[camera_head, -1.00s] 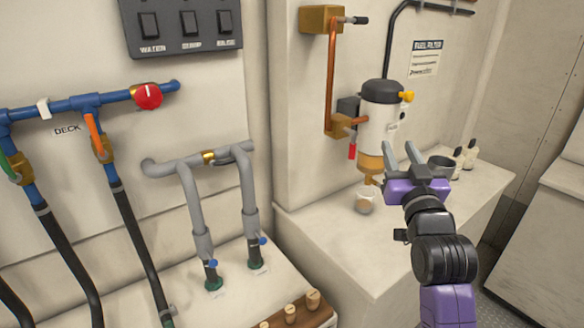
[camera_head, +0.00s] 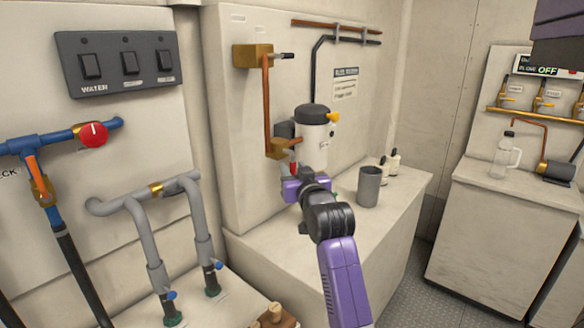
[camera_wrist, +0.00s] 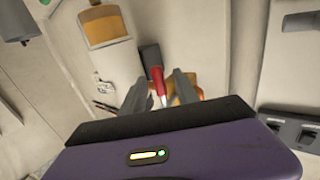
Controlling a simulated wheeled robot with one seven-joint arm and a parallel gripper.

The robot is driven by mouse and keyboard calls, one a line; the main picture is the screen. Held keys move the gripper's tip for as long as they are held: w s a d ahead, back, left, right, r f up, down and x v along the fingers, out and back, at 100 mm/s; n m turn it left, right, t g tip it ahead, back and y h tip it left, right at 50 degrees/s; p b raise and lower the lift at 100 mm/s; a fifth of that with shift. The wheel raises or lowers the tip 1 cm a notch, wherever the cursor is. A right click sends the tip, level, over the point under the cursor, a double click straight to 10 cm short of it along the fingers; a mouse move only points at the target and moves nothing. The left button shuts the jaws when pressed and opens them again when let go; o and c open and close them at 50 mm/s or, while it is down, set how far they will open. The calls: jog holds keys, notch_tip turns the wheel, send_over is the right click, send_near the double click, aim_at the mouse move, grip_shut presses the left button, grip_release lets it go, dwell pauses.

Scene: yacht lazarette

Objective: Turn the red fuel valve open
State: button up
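The red fuel valve handle (camera_head: 292,168) is a short red lever below the brass valve body (camera_head: 284,147), at the left of the white fuel filter (camera_head: 314,140). In the head view my gripper (camera_head: 304,184) is just in front of it and hides most of it. In the wrist view the red handle (camera_wrist: 157,80) lies between the two grey fingers of my gripper (camera_wrist: 161,88). The fingers stand apart, with a gap visible beside the handle. Whether either finger touches it I cannot tell. The amber filter bowl (camera_wrist: 103,25) shows above left there.
A grey cup (camera_head: 369,187) and small white bottles (camera_head: 391,162) stand on the white counter (camera_head: 400,200), right of my gripper. A copper pipe (camera_head: 266,100) runs above the valve. A separate red knob (camera_head: 93,134) sits on the blue pipe at left.

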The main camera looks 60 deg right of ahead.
jog(key=shift+w+d, duration=0.35)
jog(key=shift+d, duration=0.05)
jog(key=shift+c, duration=0.3)
grip_shut()
jog(key=shift+f, duration=0.1)
dwell(0.9)
